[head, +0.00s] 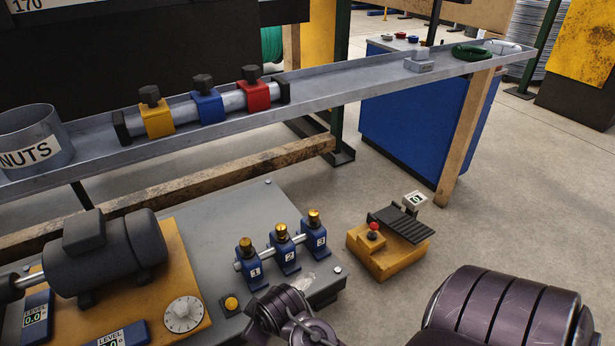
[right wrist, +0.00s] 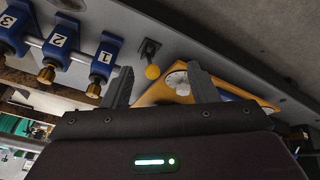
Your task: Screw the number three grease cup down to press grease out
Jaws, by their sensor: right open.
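The number three grease cup (head: 314,216) is a brass cap on top of the blue block marked 3 (head: 316,242), at the right end of a row of three on a grey plate. It stands upright, beyond the number two cup (head: 281,231) and number one cup (head: 246,244). In the right wrist view, block 3 (right wrist: 10,32) is at the left edge, partly cut off. My left gripper is not in view.
A yellow pedal box (head: 385,250) stands to the right on the floor. A metal shelf (head: 350,95) with coloured clamps runs above and behind.

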